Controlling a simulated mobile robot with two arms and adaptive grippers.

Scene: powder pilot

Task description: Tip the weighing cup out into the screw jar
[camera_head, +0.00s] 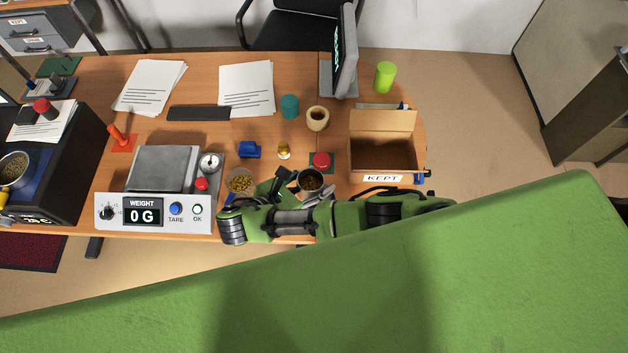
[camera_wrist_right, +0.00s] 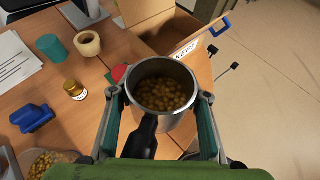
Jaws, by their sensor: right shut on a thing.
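My right gripper (camera_head: 293,184) is shut on a grey metal cup (camera_wrist_right: 163,67) with a dark handle, which looks like the weighing cup. The cup is upright, and yellow-brown granules (camera_wrist_right: 162,94) lie inside it. It also shows in the head view (camera_head: 311,181) at the front edge of the desk. A clear round container (camera_head: 240,181) with similar granules stands left of the gripper; it also shows in the wrist view (camera_wrist_right: 37,160). A small jar with golden contents (camera_head: 284,150) stands behind the gripper. I cannot tell which of these is the screw jar. My left gripper is not in view.
A scale (camera_head: 165,210) reading 0 G stands at the left. A blue object (camera_head: 249,149), a teal cup (camera_head: 290,106), a cream ring-shaped thing (camera_head: 317,118) and a red button (camera_head: 321,160) are nearby. An open KEPT box (camera_head: 383,180) stands at the right.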

